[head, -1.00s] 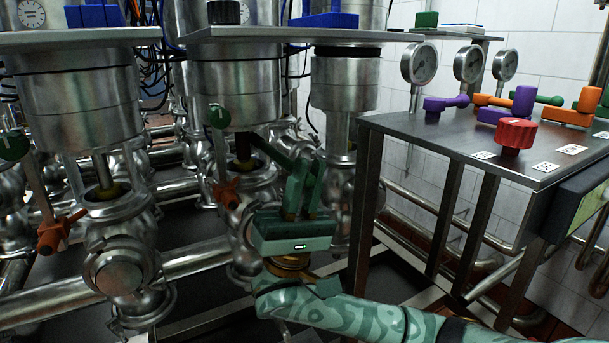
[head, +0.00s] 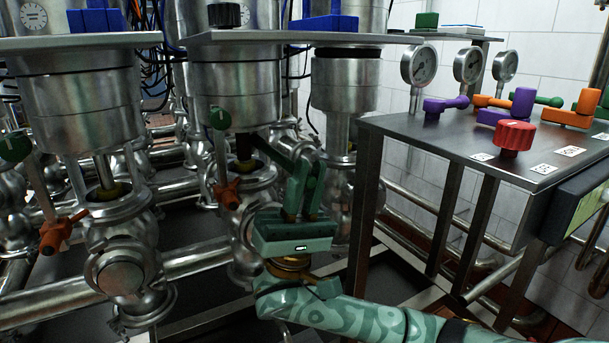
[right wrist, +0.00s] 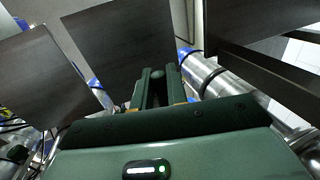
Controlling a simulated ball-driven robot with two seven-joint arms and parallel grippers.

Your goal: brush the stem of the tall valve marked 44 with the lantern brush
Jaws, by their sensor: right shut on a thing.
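My right gripper (head: 305,165) reaches up beside the middle valve (head: 228,105) in the head view. It is shut on a dark green bar (head: 270,150), apparently the lantern brush's handle, which slants up and left toward the gap under that valve's steel cylinder. A dark piece (head: 244,147) shows in this gap, above a yellow ring; whether it is the brush head or the stem, and whether they touch, I cannot tell. No 44 mark is legible. In the right wrist view the fingers (right wrist: 153,88) are close together and the brush is hardly visible. My left gripper is out of view.
Another valve (head: 80,110) stands at left, with an orange handle (head: 60,232). A second orange handle (head: 228,192) sits close left of the gripper. A steel table (head: 440,135) at right carries a red knob (head: 515,137) and several coloured handles. Pipes run below.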

